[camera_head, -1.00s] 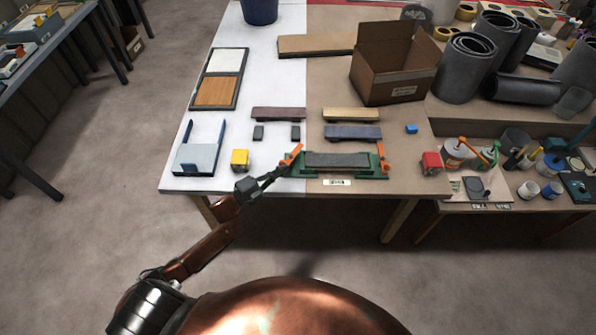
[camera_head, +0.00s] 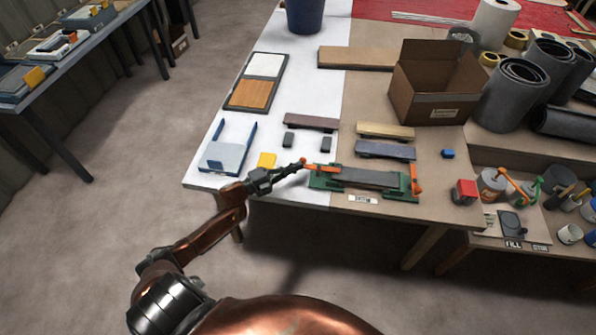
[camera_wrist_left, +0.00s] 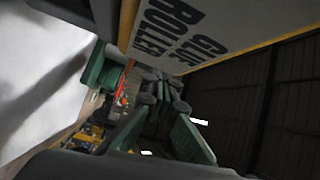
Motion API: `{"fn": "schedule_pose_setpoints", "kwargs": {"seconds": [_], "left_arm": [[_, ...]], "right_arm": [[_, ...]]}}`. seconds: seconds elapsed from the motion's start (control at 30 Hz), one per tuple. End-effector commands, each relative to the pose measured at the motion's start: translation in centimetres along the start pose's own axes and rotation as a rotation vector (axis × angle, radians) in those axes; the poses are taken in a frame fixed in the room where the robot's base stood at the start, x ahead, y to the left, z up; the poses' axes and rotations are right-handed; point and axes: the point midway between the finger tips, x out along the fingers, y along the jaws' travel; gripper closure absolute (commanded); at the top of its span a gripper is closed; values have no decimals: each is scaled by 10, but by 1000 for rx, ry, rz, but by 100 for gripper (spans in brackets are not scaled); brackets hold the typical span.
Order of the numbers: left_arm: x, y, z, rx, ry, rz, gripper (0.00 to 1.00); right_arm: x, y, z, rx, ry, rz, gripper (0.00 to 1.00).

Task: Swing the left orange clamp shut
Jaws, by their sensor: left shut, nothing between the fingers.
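The green fixture (camera_head: 330,183) sits at the table's front edge with a dark grey bar (camera_head: 370,178) lying in it. The left orange clamp (camera_head: 322,167) is on the fixture's left end; its lever lies nearly flat, pointing along the bar. The right orange clamp (camera_head: 416,182) stands upright at the other end. My left gripper (camera_head: 303,162) is shut and empty, its tips at the left clamp's outer end; contact is hard to tell. In the left wrist view, the fingers (camera_wrist_left: 163,92) are close to an orange-red part, partly hidden. My right gripper is out of view.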

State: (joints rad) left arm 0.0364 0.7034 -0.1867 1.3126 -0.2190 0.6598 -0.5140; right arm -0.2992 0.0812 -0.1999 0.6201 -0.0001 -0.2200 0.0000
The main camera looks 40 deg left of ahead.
Motion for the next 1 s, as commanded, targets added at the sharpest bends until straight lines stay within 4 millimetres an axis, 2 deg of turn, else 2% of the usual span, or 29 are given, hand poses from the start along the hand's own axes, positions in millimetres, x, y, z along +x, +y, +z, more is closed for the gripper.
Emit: {"fn": "schedule_pose_setpoints", "kwargs": {"seconds": [0.03, 0.3, 1.0], "left_arm": [[2, -4, 11, 4, -16, -3, 100], [7, -10, 26, 4, -22, -7, 100], [15, -10, 23, 3, -9, -7, 100]], "right_arm": [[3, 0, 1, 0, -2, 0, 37], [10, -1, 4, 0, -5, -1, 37], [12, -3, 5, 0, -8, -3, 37]]}}
